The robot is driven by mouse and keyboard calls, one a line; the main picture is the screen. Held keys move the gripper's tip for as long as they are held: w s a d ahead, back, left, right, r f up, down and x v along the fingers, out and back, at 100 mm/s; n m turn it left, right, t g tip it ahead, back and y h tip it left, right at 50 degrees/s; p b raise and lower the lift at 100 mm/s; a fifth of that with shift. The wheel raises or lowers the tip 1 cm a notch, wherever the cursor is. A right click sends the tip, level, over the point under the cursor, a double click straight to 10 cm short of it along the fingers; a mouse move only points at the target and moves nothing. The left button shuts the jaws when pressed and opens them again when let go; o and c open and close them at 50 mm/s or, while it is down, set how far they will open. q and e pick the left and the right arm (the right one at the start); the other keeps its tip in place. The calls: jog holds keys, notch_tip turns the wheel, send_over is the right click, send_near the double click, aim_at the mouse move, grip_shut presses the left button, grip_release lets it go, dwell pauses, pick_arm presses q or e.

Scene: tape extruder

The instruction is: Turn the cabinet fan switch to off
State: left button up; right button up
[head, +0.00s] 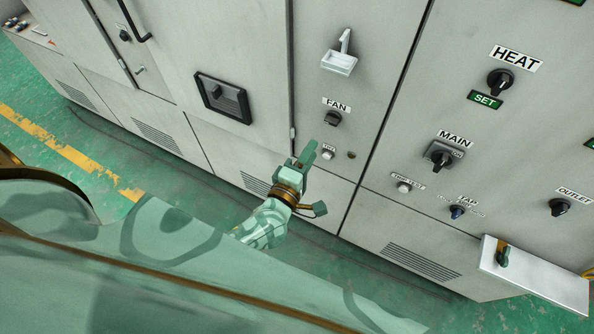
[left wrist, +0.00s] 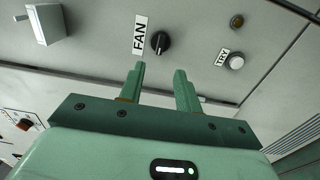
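A black rotary knob (head: 333,118) sits under a white FAN label (head: 336,104) on the grey cabinet's middle panel. In the left wrist view the knob (left wrist: 161,42) lies beyond the fingertips, beside its label (left wrist: 140,35). The knob's pointer setting is not readable. My right gripper is not visible.
A white push button (head: 328,154) is close to the gripper. A white holder (head: 339,62) projects above the knob. HEAT (head: 500,80) and MAIN (head: 440,156) knobs are to the right. Green floor lies at left.

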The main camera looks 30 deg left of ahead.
pick_arm(q)
jog(key=s, duration=0.6)
jog(key=shift+s, duration=0.3)
jog(key=shift+a, duration=0.1)
